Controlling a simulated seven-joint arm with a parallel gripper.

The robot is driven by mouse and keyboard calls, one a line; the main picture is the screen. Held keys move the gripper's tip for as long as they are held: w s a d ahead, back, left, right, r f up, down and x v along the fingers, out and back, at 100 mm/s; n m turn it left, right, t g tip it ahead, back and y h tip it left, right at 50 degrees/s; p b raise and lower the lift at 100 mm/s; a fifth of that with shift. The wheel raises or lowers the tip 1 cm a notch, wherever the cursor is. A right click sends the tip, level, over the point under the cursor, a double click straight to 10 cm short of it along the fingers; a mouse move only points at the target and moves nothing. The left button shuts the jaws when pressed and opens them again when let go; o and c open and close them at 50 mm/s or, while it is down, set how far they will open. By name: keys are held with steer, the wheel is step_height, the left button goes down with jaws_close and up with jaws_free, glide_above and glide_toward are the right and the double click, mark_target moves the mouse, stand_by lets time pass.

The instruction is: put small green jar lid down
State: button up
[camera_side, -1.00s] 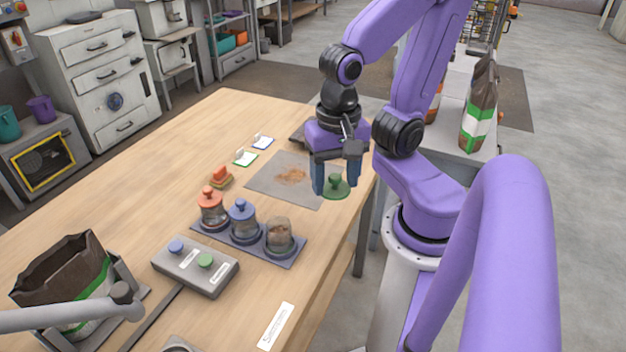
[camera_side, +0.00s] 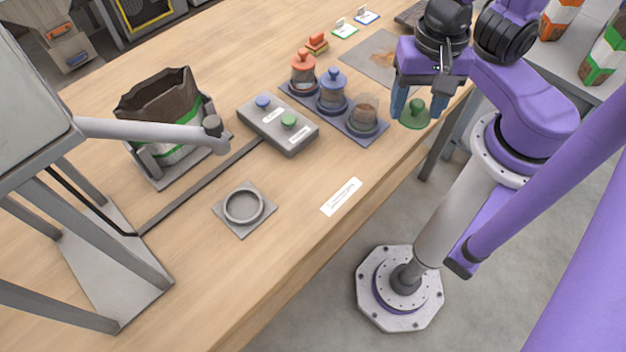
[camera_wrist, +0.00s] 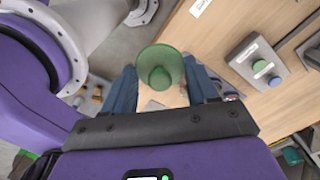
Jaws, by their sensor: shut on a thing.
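My gripper (camera_side: 418,106) is shut on the small green jar lid (camera_side: 415,116), a round disc with a knob. It holds the lid in the air near the table's right edge, right of the jar rack. The lid also shows between the blue fingers in the wrist view (camera_wrist: 161,66), with its knob toward the gripper. A lidless glass jar (camera_side: 364,115) with brown contents stands at the rack's near right end, apart from the lid. Beside it stand a jar with a blue lid (camera_side: 333,92) and a jar with an orange lid (camera_side: 303,70).
A grey mat (camera_side: 365,50) with a brown patch lies behind the rack. A grey button box (camera_side: 277,125), a ring holder (camera_side: 244,207) and an open brown bag (camera_side: 160,105) stand to the left. The table front around the white label (camera_side: 341,196) is clear.

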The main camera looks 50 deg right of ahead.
steer(key=a+f, duration=0.2)
steer(key=a, duration=0.2)
glide_above(311, 186)
steer(key=f, duration=1)
steer(key=shift+s+d, duration=0.15)
steer(key=shift+s, duration=0.1)
steer(key=shift+w+a+f, duration=0.2)
steer(key=shift+w+f, duration=0.05)
steer(key=shift+f, duration=1.6)
steer(key=shift+f, duration=0.1)
steer(key=o, duration=1)
